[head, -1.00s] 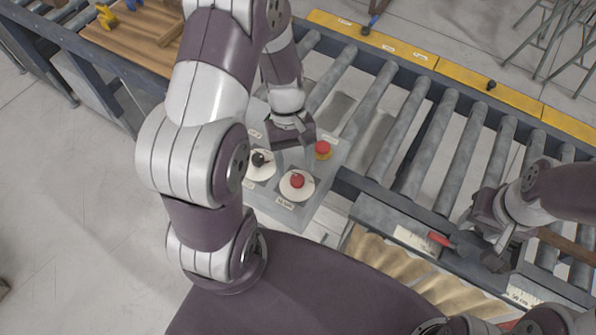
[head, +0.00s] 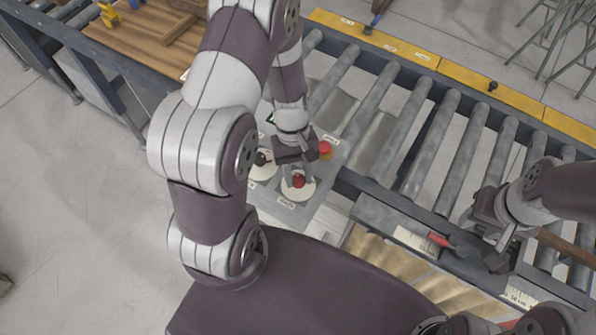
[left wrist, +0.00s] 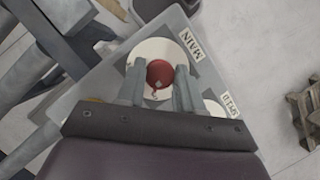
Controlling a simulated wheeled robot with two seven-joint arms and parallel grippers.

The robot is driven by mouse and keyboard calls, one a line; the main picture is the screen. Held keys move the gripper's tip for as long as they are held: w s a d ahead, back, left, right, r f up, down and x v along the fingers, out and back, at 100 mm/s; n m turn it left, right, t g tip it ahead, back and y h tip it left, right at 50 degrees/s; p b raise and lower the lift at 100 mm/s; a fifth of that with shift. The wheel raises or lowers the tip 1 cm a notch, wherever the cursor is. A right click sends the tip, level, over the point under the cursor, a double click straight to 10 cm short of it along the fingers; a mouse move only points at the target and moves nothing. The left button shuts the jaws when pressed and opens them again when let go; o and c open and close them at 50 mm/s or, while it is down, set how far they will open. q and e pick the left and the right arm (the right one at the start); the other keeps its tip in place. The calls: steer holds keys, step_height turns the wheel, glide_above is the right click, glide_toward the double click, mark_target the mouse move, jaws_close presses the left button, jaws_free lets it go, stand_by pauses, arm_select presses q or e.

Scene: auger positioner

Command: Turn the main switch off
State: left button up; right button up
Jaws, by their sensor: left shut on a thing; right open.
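The main switch is a red knob (left wrist: 160,74) on a round white plate (left wrist: 147,50) next to a "MAIN" label (left wrist: 190,45) in the left wrist view. In the head view the red knob (head: 298,181) sits at the front of the grey control panel (head: 325,185). My left gripper (left wrist: 156,88) is over it, shut on the red knob with one finger on each side. It also shows in the head view (head: 297,172). My right gripper (head: 492,240) is open by the conveyor's near edge, beside a red-handled tool.
A black knob (head: 261,158) on a second white plate and a red button (head: 325,148) with a yellow base are close to my left gripper on the panel. The roller conveyor (head: 420,130) runs behind. A wooden board (head: 135,40) lies at the upper left.

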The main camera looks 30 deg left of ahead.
arm_select(q)
steer(key=m, duration=0.2)
steer(key=m+y+p, duration=0.1)
steer(key=m, duration=0.1)
steer(key=shift+w+d+r+g, duration=0.1)
steer(key=shift+w+g, duration=0.05)
steer(key=shift+g, duration=0.25)
steer(key=m+y, duration=0.2)
steer(key=m, duration=0.3)
steer(key=shift+d+p, duration=0.1)
steer(key=shift+p, duration=0.25)
steer(key=m+y, duration=0.2)
steer(key=m, duration=0.2)
steer(key=shift+d+m, duration=0.1)
steer(key=shift+m, duration=0.3)
steer(key=shift+d+m+t+y, duration=0.1)
steer(key=shift+m+t+y, duration=0.55)
steer(key=shift+m, duration=1.25)
steer(key=o, duration=1)
